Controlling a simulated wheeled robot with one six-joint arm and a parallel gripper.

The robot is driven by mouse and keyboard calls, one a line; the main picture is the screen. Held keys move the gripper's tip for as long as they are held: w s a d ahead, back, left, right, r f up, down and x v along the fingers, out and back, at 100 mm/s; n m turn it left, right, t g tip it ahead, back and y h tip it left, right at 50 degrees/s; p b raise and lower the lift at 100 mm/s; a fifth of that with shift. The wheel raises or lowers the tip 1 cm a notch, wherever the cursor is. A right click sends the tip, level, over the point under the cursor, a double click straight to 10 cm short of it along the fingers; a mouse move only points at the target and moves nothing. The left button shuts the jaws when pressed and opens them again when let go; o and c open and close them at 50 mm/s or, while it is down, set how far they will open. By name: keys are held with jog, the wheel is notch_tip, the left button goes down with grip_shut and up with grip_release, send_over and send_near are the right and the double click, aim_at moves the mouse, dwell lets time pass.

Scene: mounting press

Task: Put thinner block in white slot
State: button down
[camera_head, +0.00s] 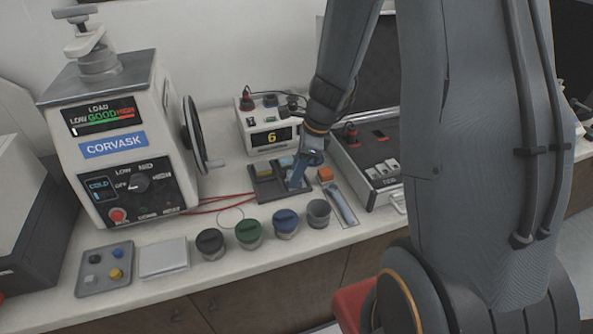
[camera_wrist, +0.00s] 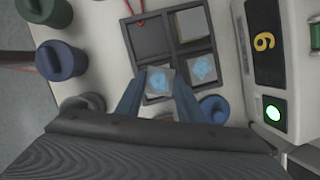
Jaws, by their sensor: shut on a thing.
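My gripper (camera_head: 303,168) points down at the dark grey divided tray (camera_head: 268,190). In the wrist view its two blue fingers (camera_wrist: 158,98) are shut on a small pale block (camera_wrist: 160,80) with a blue patch on top. The held block is over or in the tray's near left compartment; its height is unclear. A second block with a blue patch (camera_wrist: 204,69) sits in the compartment to the right. Another pale block (camera_wrist: 191,24) sits in the far right compartment. The far left compartment (camera_wrist: 150,38) is empty. I cannot tell which block is thinner, nor make out a white slot.
The Corvask press (camera_head: 120,140) stands at left, with its handwheel (camera_head: 195,135) beside the tray. A white box showing 6 (camera_head: 268,138) is behind the tray. Several round-lidded jars (camera_head: 248,233) line the front.

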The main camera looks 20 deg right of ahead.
jog(key=shift+f, duration=0.15)
jog(key=c, duration=1.2)
grip_release()
jog(key=b+v, duration=0.1)
jog(key=v, duration=1.1)
jog(key=s+a+f+n+h, duration=0.1)
jog(key=s+n, duration=0.4)
jog(key=n, duration=0.6)
jog(key=s+a+f+n+h, duration=0.1)
jog(key=s+a+n+h, duration=0.1)
jog(key=s+n, duration=0.4)
jog(key=a+n, duration=0.1)
jog(key=n, duration=0.4)
jog(key=shift+s+n, duration=0.3)
jog(key=shift+f, duration=0.1)
